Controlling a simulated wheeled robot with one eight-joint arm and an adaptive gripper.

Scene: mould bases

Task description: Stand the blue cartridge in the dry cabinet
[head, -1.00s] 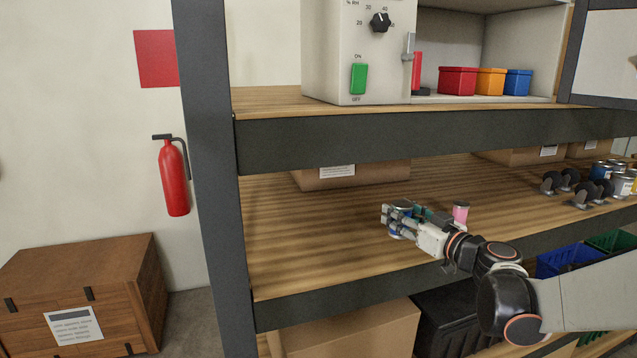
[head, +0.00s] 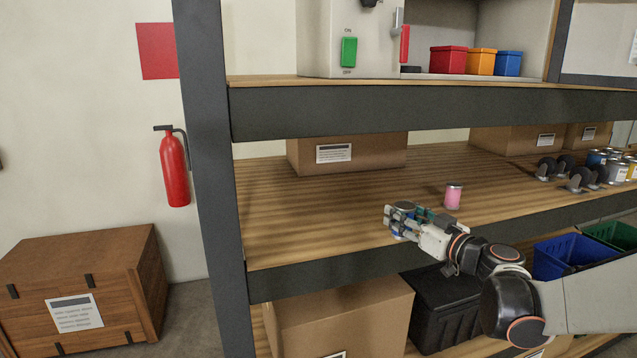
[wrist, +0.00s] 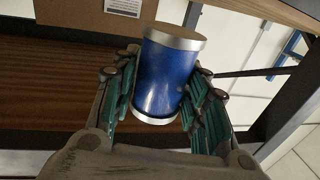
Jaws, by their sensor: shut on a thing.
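The blue cartridge (wrist: 165,78) is a blue cylinder with silver end rims, held between the two fingers of my gripper (wrist: 163,95) in the wrist view. In the head view my gripper (head: 405,222) is at the front edge of the middle shelf, and the fingers mostly hide the cartridge. The dry cabinet (head: 322,40) stands on the upper shelf, up and left of my gripper. Its front bears a green switch (head: 349,52); its open interior (head: 520,40) shows at the right. A red-handled lever (head: 404,44) is beside the opening. The cabinet's top is out of view.
Red (head: 449,60), orange (head: 481,62) and blue (head: 508,64) boxes stand inside the cabinet. A pink can (head: 453,196) stands just behind my gripper. The upper shelf's dark front beam (head: 420,112) lies above it. Casters (head: 580,180) and cans are at the right.

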